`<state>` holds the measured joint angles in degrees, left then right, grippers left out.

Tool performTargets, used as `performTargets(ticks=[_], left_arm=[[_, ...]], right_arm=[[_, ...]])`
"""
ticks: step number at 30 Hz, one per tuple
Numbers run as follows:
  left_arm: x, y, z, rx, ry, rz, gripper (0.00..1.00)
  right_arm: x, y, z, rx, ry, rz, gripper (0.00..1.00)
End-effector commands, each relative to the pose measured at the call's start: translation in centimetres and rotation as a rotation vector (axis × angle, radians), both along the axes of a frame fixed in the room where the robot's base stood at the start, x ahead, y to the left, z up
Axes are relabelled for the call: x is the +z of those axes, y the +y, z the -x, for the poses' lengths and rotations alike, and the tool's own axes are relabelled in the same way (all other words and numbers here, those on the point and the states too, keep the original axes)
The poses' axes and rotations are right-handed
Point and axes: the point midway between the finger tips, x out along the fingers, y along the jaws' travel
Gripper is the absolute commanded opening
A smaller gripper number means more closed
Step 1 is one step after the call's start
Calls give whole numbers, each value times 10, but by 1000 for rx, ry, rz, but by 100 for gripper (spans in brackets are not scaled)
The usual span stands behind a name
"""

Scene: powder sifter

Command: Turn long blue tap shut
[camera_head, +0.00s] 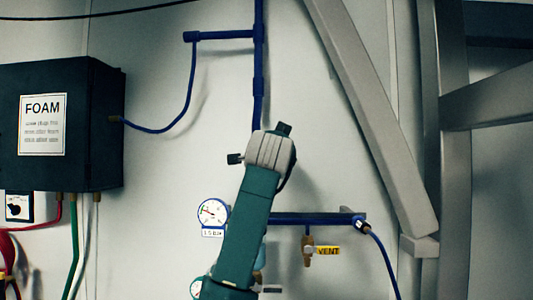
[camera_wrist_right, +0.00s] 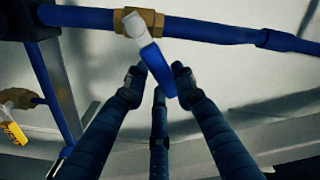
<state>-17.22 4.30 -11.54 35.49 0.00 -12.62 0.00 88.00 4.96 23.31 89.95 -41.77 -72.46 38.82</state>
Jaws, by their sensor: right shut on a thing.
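The long blue tap handle (camera_wrist_right: 158,70) shows in the right wrist view. It hangs from a pale end piece on a brass valve body (camera_wrist_right: 150,19) set in a blue pipe (camera_wrist_right: 205,29), and lies across the pipe's line, slightly slanted. My right gripper (camera_wrist_right: 158,80) has its dark fingers around the handle's free end and is shut on it. In the head view my teal arm rises in the middle and hides the tap and the fingers. My left gripper is in neither view.
A dark FOAM box (camera_head: 95,125) hangs on the left wall. A round gauge (camera_head: 213,212) is left of my arm. A brass vent tap (camera_head: 308,251) with a yellow VENT tag (camera_head: 328,251) hangs to its right. Grey beams (camera_head: 375,120) stand at the right.

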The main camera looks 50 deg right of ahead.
Motion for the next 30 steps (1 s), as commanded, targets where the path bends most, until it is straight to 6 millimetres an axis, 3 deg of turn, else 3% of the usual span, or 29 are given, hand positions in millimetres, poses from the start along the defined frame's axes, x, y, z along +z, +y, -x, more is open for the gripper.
performTargets(ticks=[4,15,30], left_arm=[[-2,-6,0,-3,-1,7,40],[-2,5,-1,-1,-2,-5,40],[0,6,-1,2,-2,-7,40]], right_arm=[[-10,-2,3,4,-106,-94,0],[-30,-5,6,2,-336,-295,0],[-43,-6,6,-2,-473,-413,0]])
